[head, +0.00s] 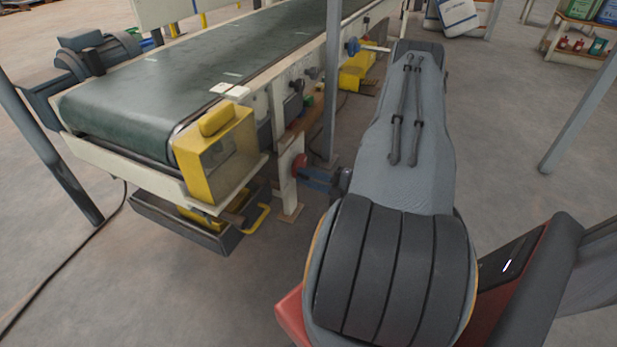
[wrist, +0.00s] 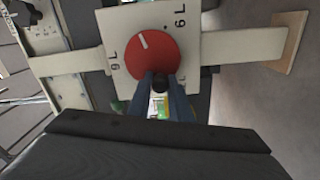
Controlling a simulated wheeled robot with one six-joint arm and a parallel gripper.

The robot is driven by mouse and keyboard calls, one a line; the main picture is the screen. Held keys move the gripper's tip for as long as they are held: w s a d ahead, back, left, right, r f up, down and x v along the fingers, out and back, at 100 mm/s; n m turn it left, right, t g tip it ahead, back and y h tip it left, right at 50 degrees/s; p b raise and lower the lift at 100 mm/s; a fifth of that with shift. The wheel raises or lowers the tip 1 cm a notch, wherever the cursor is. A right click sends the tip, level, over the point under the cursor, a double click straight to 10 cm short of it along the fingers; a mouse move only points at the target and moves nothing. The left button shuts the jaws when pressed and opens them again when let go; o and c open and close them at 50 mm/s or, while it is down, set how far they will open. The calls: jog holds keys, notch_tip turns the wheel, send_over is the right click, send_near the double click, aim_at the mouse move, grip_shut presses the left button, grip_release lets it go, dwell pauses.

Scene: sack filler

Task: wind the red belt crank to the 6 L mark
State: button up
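The red belt crank (wrist: 150,52) is a round disc on a cream plate (wrist: 215,48) in the wrist view. It carries a white line, which points up and slightly left, between the two marks. The 6 L mark (wrist: 180,16) is at the plate's upper right, turned sideways. Another sideways litre mark (wrist: 113,62) is left of the disc. A dark knob (wrist: 160,82) sits at the disc's lower edge. My gripper (wrist: 161,86) has its blue fingers on both sides of this knob, seemingly shut on it. In the head view, the crank (head: 299,165) shows edge-on beside my gripper (head: 318,178).
The green conveyor belt (head: 170,85) with a yellow end housing (head: 215,152) stands left of my arm. A grey post (head: 332,80) rises close behind my gripper. A dark tray (head: 185,222) lies under the belt's end. The floor at the right is mostly open.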

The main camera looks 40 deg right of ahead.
jog(key=o, duration=0.6)
jog(key=shift+w+r, duration=0.3)
jog(key=shift+w, duration=0.15)
jog(key=shift+s, duration=0.15)
jog(key=shift+o, duration=0.2)
jog(key=shift+s+f, duration=0.1)
jog(key=shift+s, duration=0.55)
jog(key=p+v, duration=0.1)
jog(key=v, duration=0.6)
jog(key=shift+f+p, duration=0.15)
jog(key=shift+p, duration=0.2)
jog(key=shift+s+d, duration=0.1)
